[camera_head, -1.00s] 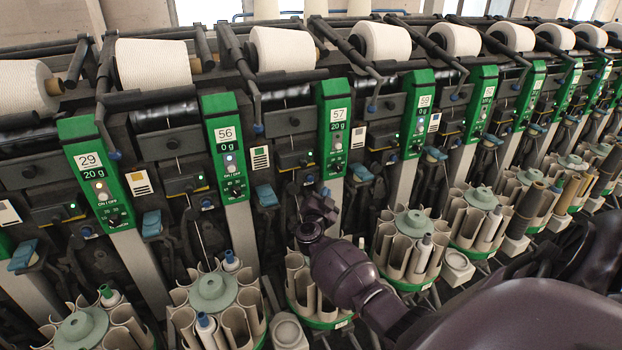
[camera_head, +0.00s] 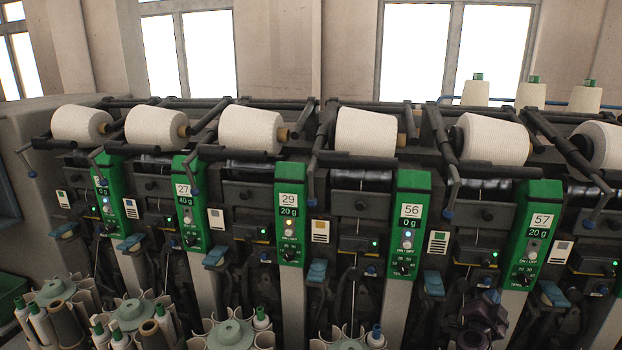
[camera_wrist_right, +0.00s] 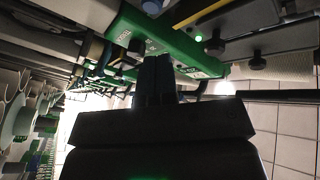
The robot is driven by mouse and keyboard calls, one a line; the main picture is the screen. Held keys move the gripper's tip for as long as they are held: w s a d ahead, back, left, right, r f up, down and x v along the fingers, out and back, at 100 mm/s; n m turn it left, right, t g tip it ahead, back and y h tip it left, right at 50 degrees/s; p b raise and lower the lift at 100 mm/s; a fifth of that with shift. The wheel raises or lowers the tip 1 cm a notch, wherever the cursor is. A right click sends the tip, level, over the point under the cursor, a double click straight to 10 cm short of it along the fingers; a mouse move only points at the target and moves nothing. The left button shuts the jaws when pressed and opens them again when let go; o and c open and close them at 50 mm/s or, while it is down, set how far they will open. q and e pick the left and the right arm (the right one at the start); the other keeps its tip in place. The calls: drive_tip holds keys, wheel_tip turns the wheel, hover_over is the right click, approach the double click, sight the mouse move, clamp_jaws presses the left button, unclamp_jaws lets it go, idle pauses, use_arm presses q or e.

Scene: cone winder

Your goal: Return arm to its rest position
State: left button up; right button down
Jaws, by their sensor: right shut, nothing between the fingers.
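My right gripper (camera_head: 490,298) shows at the lower right of the head view, dark purple, in front of the winder between the panels marked 56 and 57. Its arm is mostly cut off by the lower edge. In the right wrist view the gripper's fingers (camera_wrist_right: 155,78) are together with nothing between them, close in front of a green panel (camera_wrist_right: 165,42). My left gripper is in neither view.
The cone winder runs across the head view, with green panels (camera_head: 408,222) and white yarn cones (camera_head: 366,133) on top. Round bobbin magazines (camera_head: 231,333) stick out along the bottom. A wall with windows (camera_head: 208,52) stands behind.

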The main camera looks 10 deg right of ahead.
drive_tip(key=w+a+r+n+t+y, duration=0.1)
drive_tip(key=a+r+n+t+y, duration=0.15)
drive_tip(key=a+n+y, duration=0.4)
drive_tip(key=a+r+n+t+y, duration=0.2)
drive_tip(key=a+n+t+y, duration=0.25)
drive_tip(key=a, duration=0.35)
drive_tip(key=s+a+f+n+g+y+b, duration=0.1)
drive_tip(key=s+a+f+n+g, duration=0.1)
drive_tip(key=s+f, duration=0.5)
drive_tip(key=s+a+f+n+g+b, duration=0.1)
drive_tip(key=s+a+f+g, duration=0.3)
drive_tip(key=s, duration=1)
drive_tip(key=s+a+f+n+g+y+b, duration=0.1)
drive_tip(key=s+a+f+n+g, duration=0.2)
drive_tip(key=s+f, duration=0.7)
drive_tip(key=shift+s+f+n+y, duration=0.2)
drive_tip(key=shift+s+n+y, duration=0.1)
drive_tip(key=shift+s+n, duration=0.25)
drive_tip(key=shift+w, duration=0.1)
